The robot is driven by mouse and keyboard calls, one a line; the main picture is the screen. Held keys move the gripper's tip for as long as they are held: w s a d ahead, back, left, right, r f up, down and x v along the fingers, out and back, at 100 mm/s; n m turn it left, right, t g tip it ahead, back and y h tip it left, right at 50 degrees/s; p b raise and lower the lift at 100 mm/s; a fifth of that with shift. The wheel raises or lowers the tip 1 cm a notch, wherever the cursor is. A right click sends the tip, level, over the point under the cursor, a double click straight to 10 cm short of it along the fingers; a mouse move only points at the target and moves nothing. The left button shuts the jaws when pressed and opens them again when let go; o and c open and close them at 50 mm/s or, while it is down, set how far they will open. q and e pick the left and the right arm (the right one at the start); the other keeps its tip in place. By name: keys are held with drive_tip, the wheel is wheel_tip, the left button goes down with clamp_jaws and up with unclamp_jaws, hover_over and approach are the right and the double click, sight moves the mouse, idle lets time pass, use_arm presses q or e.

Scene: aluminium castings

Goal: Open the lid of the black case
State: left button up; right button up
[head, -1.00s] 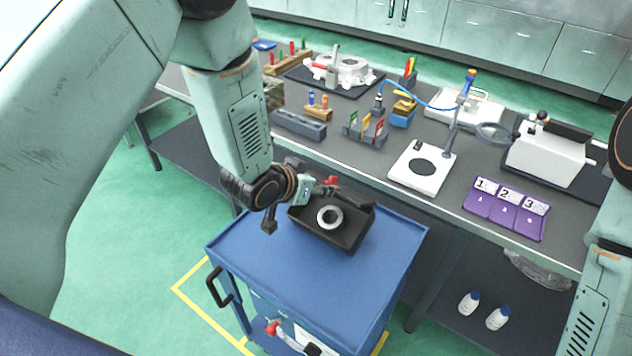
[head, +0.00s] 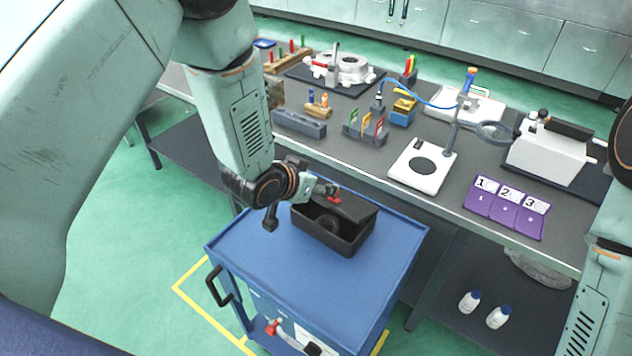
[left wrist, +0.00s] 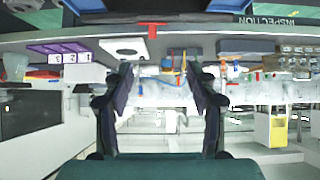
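The black case (head: 352,244) sits on the blue cart top. Its lid (head: 352,207) is partway open, leaning over the rear of the case, and the front of the inside shows. A ring-shaped part (head: 328,223) lies inside in shadow. A red tab (head: 334,198) is at the lid, by the tips of my left gripper (head: 328,191). In the left wrist view, my left gripper (left wrist: 159,68) has its fingers apart with nothing seen between them. A red tab (left wrist: 151,23) on a dark edge shows beyond the fingertips. My right gripper is out of view.
The blue cart (head: 270,262) has clear room around the case. Behind it, the grey workbench holds a white plate stand (head: 422,168), purple numbered cards (head: 506,207), a grey block (head: 298,124) and a white casting (head: 342,68).

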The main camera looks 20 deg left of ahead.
use_arm(q)
drive_tip(key=shift+o, duration=0.7)
drive_tip(key=shift+s, duration=0.15)
drive_tip(key=shift+s+r, duration=0.1)
drive_tip(key=v, duration=1.2)
drive_tip(key=shift+a, duration=0.1)
